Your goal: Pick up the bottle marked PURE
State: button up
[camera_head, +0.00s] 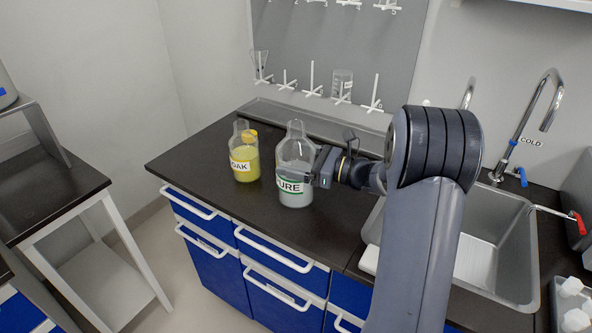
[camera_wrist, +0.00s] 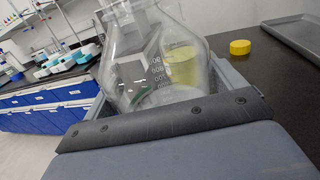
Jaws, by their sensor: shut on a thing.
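The clear glass bottle marked PURE (camera_head: 296,157) is upright at the counter's front half in the head view. In the wrist view the clear bottle (camera_wrist: 140,50) fills the space between the jaws (camera_wrist: 175,92). I cannot tell whether its base touches the counter.
A bottle of yellow liquid (camera_head: 246,168), label ending in OAK, stands just left. A yellow cap (camera_wrist: 240,47) shows beyond the held bottle in the wrist view. A drying rack (camera_head: 330,85) hangs behind above a grey tray (camera_head: 290,118). A sink (camera_head: 510,265) lies right. The counter's left end is clear.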

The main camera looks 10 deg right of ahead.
jog(key=c, duration=0.7)
jog(key=shift+r, duration=0.2)
